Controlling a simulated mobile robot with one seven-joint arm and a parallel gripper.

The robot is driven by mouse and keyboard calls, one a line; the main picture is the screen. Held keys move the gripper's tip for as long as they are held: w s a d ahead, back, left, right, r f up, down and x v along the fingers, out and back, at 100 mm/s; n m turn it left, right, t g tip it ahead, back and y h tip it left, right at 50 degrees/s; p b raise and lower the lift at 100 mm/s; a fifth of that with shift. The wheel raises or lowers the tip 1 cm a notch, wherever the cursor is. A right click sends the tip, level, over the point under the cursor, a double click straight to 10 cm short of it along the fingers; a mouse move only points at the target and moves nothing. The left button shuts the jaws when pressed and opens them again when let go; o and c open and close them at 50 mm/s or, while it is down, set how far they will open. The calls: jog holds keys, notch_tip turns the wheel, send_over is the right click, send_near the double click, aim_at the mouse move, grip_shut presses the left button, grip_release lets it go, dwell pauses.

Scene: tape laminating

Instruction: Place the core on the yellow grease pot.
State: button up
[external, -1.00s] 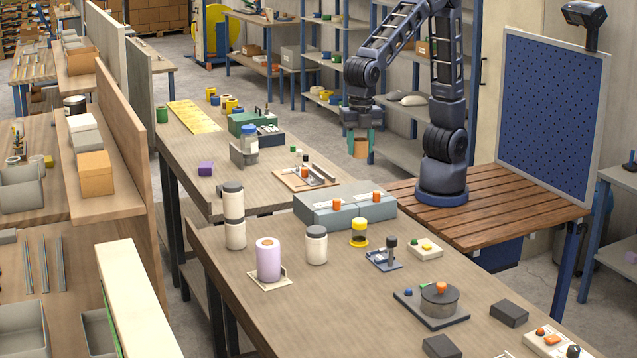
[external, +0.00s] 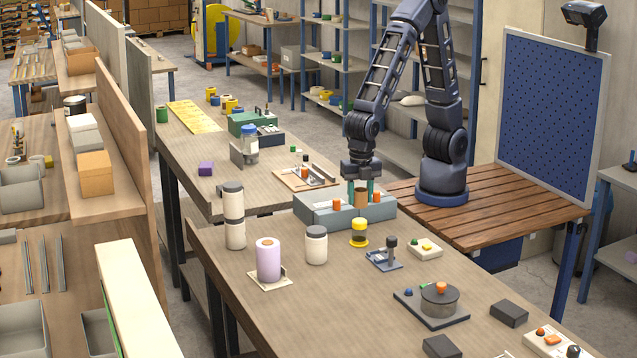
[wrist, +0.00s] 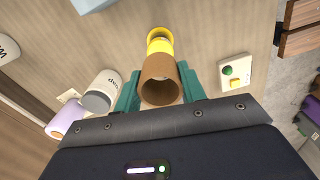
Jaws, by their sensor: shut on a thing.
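My gripper (external: 361,188) is shut on the core (external: 361,198), a short brown cardboard tube held upright between the two green fingers. In the wrist view the core (wrist: 160,88) shows its open end, and the gripper (wrist: 160,92) has a finger on each side of it. The yellow grease pot (external: 359,226) stands on the near workbench, with a yellow base and lid and a darker middle. In the external view it appears below the core, with the two apart. In the wrist view the pot (wrist: 160,36) shows just beyond the core, partly hidden by it.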

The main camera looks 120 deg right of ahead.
aim_at(359, 220)
jog(key=shift+f, duration=2.25)
jog(key=o, duration=0.9)
jog(key=shift+f, duration=0.1)
jog(key=shift+o, duration=0.2)
